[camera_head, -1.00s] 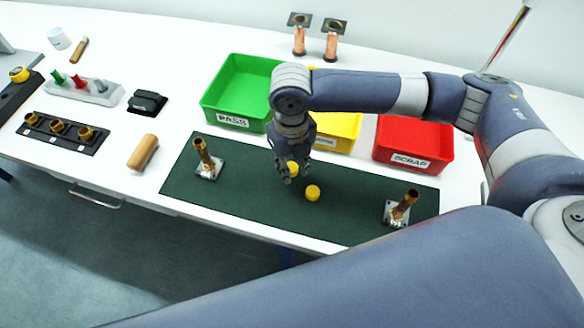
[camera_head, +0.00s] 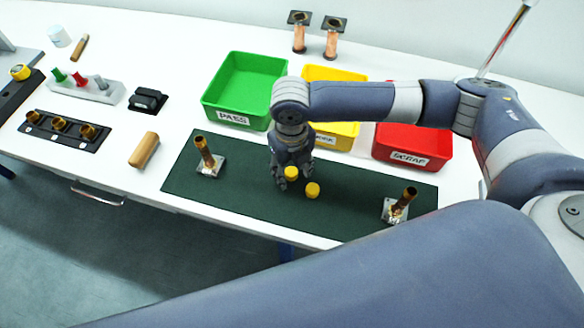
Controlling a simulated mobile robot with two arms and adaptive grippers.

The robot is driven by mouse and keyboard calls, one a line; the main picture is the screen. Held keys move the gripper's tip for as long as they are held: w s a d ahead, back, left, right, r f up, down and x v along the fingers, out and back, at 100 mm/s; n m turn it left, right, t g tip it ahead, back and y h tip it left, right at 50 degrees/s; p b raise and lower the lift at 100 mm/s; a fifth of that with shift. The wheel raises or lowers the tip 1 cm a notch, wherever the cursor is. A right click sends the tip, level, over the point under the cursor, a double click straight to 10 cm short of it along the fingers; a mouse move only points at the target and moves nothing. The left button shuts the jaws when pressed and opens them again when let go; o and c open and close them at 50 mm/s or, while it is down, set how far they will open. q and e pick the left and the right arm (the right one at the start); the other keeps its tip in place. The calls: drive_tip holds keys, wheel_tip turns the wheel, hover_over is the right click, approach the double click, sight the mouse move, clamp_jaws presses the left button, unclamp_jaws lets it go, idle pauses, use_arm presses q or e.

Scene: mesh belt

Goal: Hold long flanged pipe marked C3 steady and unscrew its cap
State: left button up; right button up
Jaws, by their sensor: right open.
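No C3 mark is readable on either. My right gripper (camera_head: 291,180) is over the middle of the mat, pointing down and open. A yellow cap (camera_head: 291,174) is at its fingers; I cannot tell whether they touch it. A second yellow cap (camera_head: 312,190) lies on the mat just right of the fingers. My left gripper is not in view.
Green PASS (camera_head: 207,107), yellow (camera_head: 351,131) and red SCRAP (camera_head: 440,166) bins stand behind the mat. Two copper flanged pipes (camera_head: 299,37) (camera_head: 331,43) stand at the back. A wooden piece (camera_head: 143,150), black block (camera_head: 147,100) and racks (camera_head: 65,131) are at left.

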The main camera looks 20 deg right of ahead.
sight(291, 172)
wheel_tip(291, 172, up, 12)
drive_tip(key=b, duration=0.1)
drive_tip(key=shift+r+b, duration=0.15)
drive_tip(key=shift+b, duration=0.15)
